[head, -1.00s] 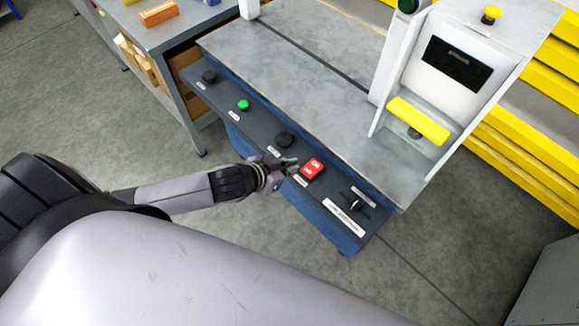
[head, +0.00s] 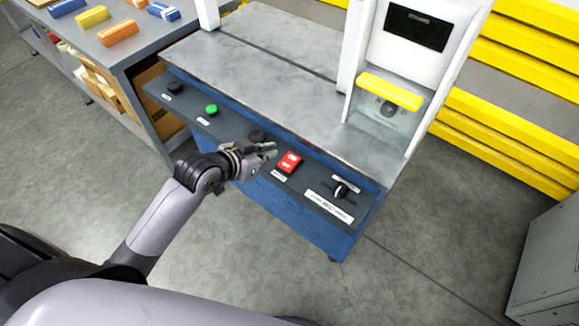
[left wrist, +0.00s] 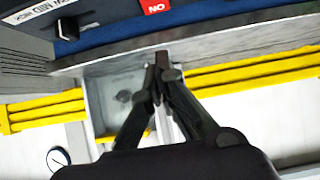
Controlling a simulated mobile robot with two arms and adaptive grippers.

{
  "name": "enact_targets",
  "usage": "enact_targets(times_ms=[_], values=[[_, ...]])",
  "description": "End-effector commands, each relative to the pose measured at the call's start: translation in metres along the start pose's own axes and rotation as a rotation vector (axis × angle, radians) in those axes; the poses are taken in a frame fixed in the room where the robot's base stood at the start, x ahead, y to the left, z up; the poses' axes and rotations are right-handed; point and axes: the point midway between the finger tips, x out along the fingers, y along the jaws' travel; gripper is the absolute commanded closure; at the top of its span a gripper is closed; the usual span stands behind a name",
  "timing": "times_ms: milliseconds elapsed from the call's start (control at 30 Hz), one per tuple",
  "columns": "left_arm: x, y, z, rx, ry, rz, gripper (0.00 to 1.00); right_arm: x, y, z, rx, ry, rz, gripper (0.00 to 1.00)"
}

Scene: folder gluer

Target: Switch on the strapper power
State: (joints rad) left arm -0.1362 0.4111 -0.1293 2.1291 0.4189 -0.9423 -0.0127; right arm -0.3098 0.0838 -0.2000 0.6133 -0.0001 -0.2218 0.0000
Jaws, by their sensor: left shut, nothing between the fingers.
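The strapper's power switch (head: 289,162) is a red rocker with white lettering on the dark sloping control panel (head: 228,132). In the left wrist view part of the red switch (left wrist: 155,6) shows at the top edge, its lettering upside down. I cannot tell which side of the rocker is pressed. My left gripper (head: 272,149) is shut and empty, just up and left of the switch. In the left wrist view the closed fingertips (left wrist: 163,60) point toward the panel side, apart from the red switch in the picture. My right gripper is not in view.
The panel also bears a green button (head: 211,110), black knobs, one partly behind my gripper, and a selector knob (head: 340,190) to the right. The grey tabletop (head: 300,95) and a yellow-flapped white housing (head: 390,90) stand behind. A side table (head: 140,55) holds coloured blocks.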

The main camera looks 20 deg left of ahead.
Motion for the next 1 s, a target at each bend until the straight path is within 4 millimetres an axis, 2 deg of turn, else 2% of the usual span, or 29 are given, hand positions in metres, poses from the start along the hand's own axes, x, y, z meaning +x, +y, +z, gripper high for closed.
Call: enact_targets(times_ms=[300, 467, 567, 1000], values=[[0.0, -0.001, -0.001, 0.001, 0.002, 0.001, 1.0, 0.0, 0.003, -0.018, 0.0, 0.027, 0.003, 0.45], [0.007, -0.001, -0.002, -0.001, 0.002, 0.001, 1.0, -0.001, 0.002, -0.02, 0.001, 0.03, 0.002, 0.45], [0.019, -0.001, -0.002, -0.001, 0.002, 0.001, 1.0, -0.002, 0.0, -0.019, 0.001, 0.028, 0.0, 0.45], [0.1, 0.0, -0.002, -0.001, 0.001, 0.002, 1.0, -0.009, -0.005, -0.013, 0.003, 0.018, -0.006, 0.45]])
